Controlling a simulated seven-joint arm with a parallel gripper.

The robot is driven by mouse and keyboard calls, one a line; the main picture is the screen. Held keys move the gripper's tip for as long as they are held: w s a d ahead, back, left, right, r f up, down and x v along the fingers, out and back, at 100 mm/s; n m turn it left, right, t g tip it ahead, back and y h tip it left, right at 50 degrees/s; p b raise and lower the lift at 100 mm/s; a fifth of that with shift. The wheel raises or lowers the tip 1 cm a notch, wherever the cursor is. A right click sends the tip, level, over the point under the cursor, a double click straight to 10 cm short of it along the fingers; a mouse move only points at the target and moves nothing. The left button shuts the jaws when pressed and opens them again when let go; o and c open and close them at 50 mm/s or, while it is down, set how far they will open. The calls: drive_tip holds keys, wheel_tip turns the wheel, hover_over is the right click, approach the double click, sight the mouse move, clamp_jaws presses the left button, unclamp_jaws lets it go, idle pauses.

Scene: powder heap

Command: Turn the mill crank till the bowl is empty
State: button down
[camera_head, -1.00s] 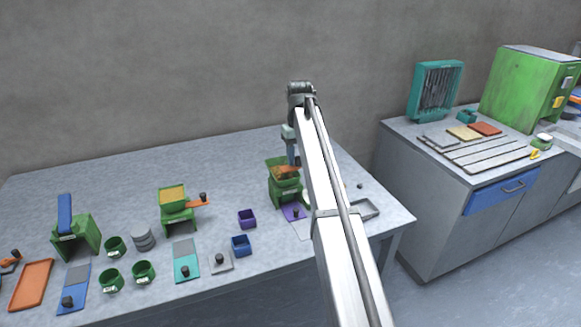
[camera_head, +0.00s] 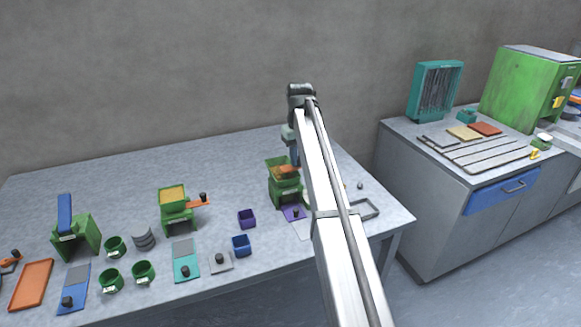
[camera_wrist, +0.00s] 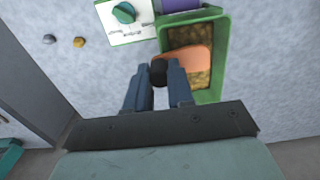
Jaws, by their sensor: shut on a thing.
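My gripper (camera_wrist: 158,76), with blue fingers, is shut on the black knob (camera_wrist: 158,70) of the orange crank (camera_wrist: 190,60). The crank lies across the green bowl (camera_wrist: 223,45) on top of the mill. Brown-yellow powder (camera_wrist: 186,37) covers much of the bowl's floor on both sides of the crank. In the head view the green mill (camera_head: 284,194) stands at the right part of the table, its orange crank (camera_head: 287,169) over the bowl. My arm hides the mill's right side and most of the gripper.
A second green mill (camera_head: 178,212) with yellow powder and its own orange crank stands to the left. A purple box (camera_head: 247,218), a blue box (camera_head: 241,245) and several green cups stand in front. A grey tray (camera_head: 364,209) lies right of my arm.

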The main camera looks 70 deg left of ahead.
drive_tip(key=shift+s+d, duration=0.25)
drive_tip(key=shift+d, duration=0.7)
drive_tip(key=shift+s+d, duration=0.55)
drive_tip(key=shift+d, duration=0.2)
drive_tip(key=s, duration=0.1)
drive_tip(key=s+d, duration=0.1)
drive_tip(key=s, duration=0.1)
drive_tip(key=shift+s, duration=0.2)
drive_tip(key=shift+s, duration=0.1)
